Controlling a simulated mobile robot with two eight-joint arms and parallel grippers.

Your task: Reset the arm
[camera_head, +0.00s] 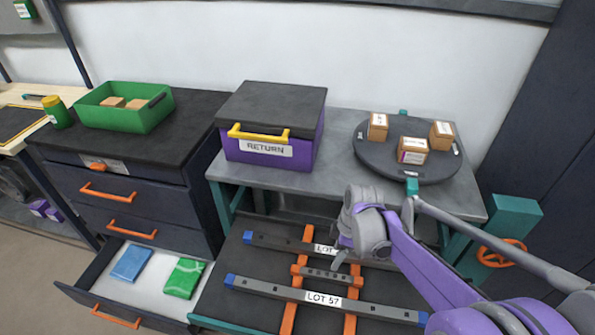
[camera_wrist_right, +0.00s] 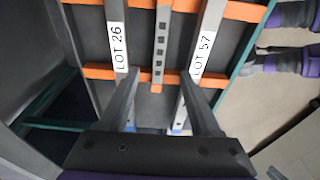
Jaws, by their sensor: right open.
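My right arm (camera_head: 410,255) comes in from the lower right in the head view. Its gripper (camera_head: 340,257) points down over the dark lower table, above the far grey bar (camera_head: 280,243) and partly covering that bar's LOT label. In the right wrist view the gripper (camera_wrist_right: 158,80) is open, its two fingers apart, with nothing held between them. The bar labelled LOT 26 (camera_wrist_right: 117,40) and the bar labelled LOT 57 (camera_wrist_right: 207,40) lie beyond the fingers. Whether the fingertips touch a bar I cannot tell. My left gripper does not show in the head view.
A purple RETURN box (camera_head: 270,155) and a round dark turntable (camera_head: 375,160) with small cartons stand on the grey table (camera_head: 335,190) behind. A drawer (camera_head: 225,275) with blue and green packets is open at left. A green bin (camera_head: 140,118) stands on the cabinet.

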